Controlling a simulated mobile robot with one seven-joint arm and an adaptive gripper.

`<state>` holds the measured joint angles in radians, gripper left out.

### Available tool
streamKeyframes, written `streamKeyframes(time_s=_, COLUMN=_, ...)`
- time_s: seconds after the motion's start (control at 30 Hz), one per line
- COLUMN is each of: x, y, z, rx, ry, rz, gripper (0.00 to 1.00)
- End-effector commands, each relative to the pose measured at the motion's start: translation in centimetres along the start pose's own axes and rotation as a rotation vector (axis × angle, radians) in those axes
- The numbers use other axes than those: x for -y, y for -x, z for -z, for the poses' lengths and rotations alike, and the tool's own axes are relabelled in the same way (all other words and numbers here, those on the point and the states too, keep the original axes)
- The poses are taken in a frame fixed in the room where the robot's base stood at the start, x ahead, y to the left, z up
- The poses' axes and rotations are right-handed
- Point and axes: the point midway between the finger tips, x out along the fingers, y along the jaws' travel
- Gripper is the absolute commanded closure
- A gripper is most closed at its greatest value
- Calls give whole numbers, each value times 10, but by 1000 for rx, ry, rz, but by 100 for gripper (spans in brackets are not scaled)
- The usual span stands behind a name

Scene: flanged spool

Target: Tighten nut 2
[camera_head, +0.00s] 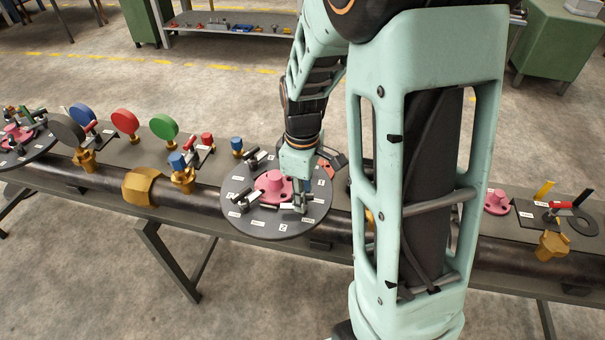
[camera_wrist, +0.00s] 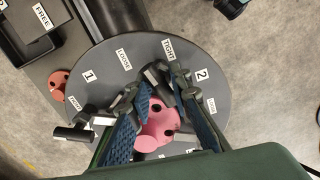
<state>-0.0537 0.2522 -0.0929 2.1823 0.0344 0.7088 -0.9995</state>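A round dark plate (camera_head: 235,217) carries a pink flanged spool (camera_head: 272,184) with holes in its flange. The plate (camera_wrist: 110,58) and the spool (camera_wrist: 160,122) also show in the wrist view. White labels around the plate include 2 (camera_wrist: 202,75), 1, TIGHT and LOOSE. A grey nut handle (camera_wrist: 155,74) lies near the TIGHT label, between the 1 and 2 labels. My gripper (camera_wrist: 157,86) is open over the plate, with its blue-padded fingers apart. The handle shows between the fingertips, partly hidden by the right finger. I cannot tell whether either finger touches it.
Another dark handle (camera_wrist: 72,133) lies at the plate's left in the wrist view. Red (camera_head: 125,121) and green (camera_head: 164,126) gauges and brass fittings stand on the bench to the left. My arm hides part of the bench right of the plate.

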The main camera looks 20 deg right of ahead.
Motion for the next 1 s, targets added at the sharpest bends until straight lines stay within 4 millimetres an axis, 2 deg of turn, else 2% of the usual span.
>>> streamKeyframes(time_s=0.57, x=0, y=1, z=0, rx=0, ry=-667, rz=0, gripper=83)
streamKeyframes(time_s=0.6, x=0, y=-1, z=0, rx=-1, ry=-674, rz=0, gripper=83)
streamKeyframes(time_s=0.77, x=0, y=-2, z=0, rx=-1, ry=-456, rz=0, gripper=83)
streamKeyframes(time_s=0.83, x=-1, y=18, z=0, rx=-2, ry=-430, rz=-1, gripper=83)
streamKeyframes(time_s=1.0, x=0, y=48, z=0, rx=-2, ry=-433, rz=-1, gripper=83)
